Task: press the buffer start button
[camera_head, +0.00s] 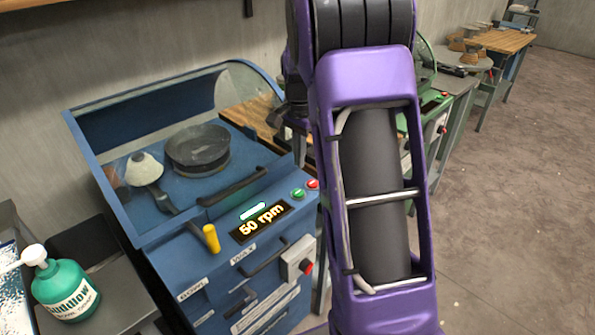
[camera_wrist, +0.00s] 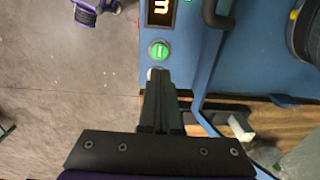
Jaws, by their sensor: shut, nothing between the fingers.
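The buffer is a blue machine (camera_head: 180,240) with a clear hood and a display (camera_head: 262,221) reading 50 rpm. A green button (camera_head: 298,194) sits right of the display, with a red button (camera_head: 313,184) beside it. In the wrist view the green button (camera_wrist: 159,50) is uncovered, next to the display (camera_wrist: 160,12). My gripper (camera_wrist: 160,74) is shut and empty. Its tips appear just below the green button in that view, over a pale rim that they mostly hide. I cannot tell the height of the tips above the panel. In the head view my arm blocks much of the gripper.
A dark round bowl (camera_head: 198,148) and a white buffing cone (camera_head: 144,168) are under the hood. A yellow-tipped lever (camera_head: 211,238) stands at the front. A red knob on a grey box (camera_head: 306,267) is on the front face. A green pump bottle (camera_head: 64,288) stands left. Floor is clear at right.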

